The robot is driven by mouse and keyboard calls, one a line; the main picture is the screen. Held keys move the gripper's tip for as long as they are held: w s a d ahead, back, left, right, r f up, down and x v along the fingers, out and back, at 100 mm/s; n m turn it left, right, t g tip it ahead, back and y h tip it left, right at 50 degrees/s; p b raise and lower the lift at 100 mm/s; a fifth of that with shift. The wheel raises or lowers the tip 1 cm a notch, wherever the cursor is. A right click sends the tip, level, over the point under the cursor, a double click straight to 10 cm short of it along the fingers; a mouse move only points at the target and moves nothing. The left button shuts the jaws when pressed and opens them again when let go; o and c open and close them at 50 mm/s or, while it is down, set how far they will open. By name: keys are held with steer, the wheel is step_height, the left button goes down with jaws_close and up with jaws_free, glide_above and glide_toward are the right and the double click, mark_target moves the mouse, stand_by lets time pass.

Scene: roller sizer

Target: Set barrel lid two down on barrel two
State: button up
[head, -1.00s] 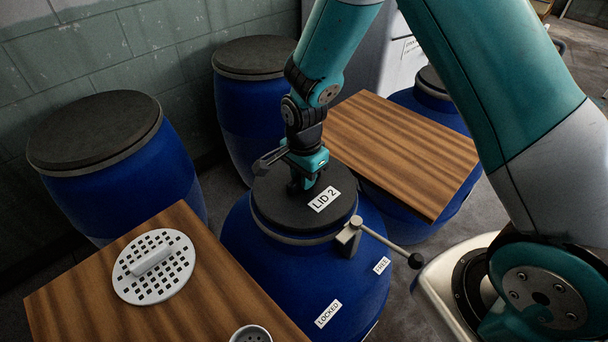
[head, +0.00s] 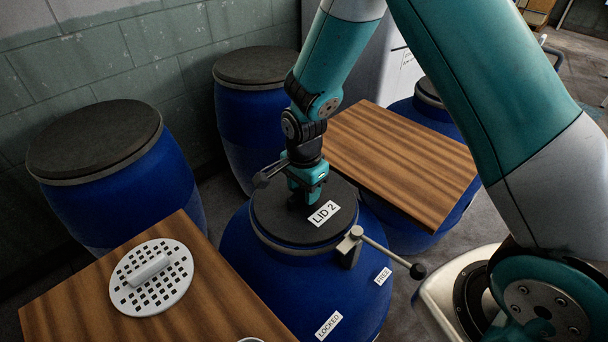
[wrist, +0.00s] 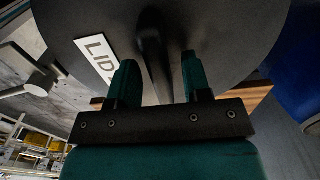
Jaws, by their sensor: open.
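The black round barrel lid two (head: 270,222), with a white "LID 2" label, lies on top of the blue barrel two (head: 270,285). It looks level and inside the barrel's grey rim. My gripper (head: 308,196) is over the lid near its middle. In the wrist view the lid (wrist: 230,30) fills the top, and my gripper (wrist: 157,75) is open, with one finger on each side of the lid's dark handle (wrist: 152,50). A gap shows between fingers and handle. The lever (head: 385,248) with a black knob sits at the barrel's rim, pointing toward the "FREE" label.
A wooden board (head: 90,305) at the front left carries a white perforated disc (head: 152,295) with a handle. Another wooden board (head: 400,160) lies to the right. Closed blue barrels (head: 130,205) stand along the wall.

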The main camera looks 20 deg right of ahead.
step_height(320, 180, up, 12)
steer(key=b, duration=0.2)
steer(key=s+a+r+n+y, duration=0.2)
steer(key=s+r+n, duration=0.3)
steer(key=s+n, duration=0.5)
steer(key=s+a+r+n+y, duration=0.2)
steer(key=s+r+n, duration=0.4)
steer(key=s+n, duration=0.4)
steer(key=shift+s+a+r+n, duration=0.2)
steer(key=shift+s+a+n, duration=0.15)
steer(key=shift+s, duration=0.7)
